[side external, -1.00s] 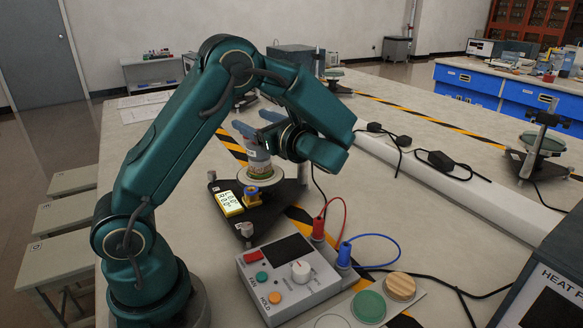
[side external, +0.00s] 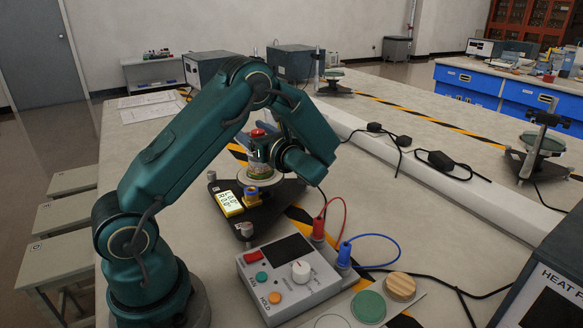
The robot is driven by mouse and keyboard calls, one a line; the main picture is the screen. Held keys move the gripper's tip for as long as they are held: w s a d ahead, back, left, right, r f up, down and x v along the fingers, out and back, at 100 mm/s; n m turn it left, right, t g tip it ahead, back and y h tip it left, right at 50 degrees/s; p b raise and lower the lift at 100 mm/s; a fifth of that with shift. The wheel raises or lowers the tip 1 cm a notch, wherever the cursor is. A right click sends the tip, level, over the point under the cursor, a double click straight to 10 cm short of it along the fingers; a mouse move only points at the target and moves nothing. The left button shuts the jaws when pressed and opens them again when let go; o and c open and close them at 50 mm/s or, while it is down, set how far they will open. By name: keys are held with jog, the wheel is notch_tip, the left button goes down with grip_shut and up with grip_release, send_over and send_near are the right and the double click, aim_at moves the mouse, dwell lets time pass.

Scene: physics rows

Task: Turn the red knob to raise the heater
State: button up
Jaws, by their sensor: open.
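The red knob (side external: 258,132) shows at the top of a short upright stack (side external: 259,170) that stands on a pale round plate over a black base (side external: 275,204). My gripper (side external: 254,138) is open and reaches in from the right, level with the knob. Its grey-blue fingers lie close beside the knob, one on the near side and one on the far side. I cannot tell whether they touch it. Part of the stack is hidden behind the fingers. I cannot make out which part is the heater.
In front is a grey control box (side external: 290,280) with a white dial, buttons and red and blue leads. A green disc (side external: 369,306) and wooden disc (side external: 400,287) lie to its right. A long white rail (side external: 430,170) crosses the bench.

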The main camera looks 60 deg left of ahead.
grip_shut()
jog(key=shift+n+g, duration=0.4)
jog(key=shift+g, duration=0.1)
jog(key=n+g, duration=0.1)
jog(key=g, duration=0.1)
jog(key=n+g+h, duration=0.1)
jog(key=shift+s+d+n+g, duration=0.1)
jog(key=shift+s+n+g, duration=0.2)
jog(key=shift+s+g, duration=0.1)
jog(key=shift+s+d+n+g+h, duration=0.1)
jog(key=shift+s+n+g+h, duration=0.1)
jog(key=shift+n+g+h, duration=0.6)
jog(key=shift+s+d+n+g+h, duration=0.15)
jog(key=shift+n+g+h, duration=0.25)
jog(key=shift+g, duration=0.8)
jog(key=shift+n, duration=0.3)
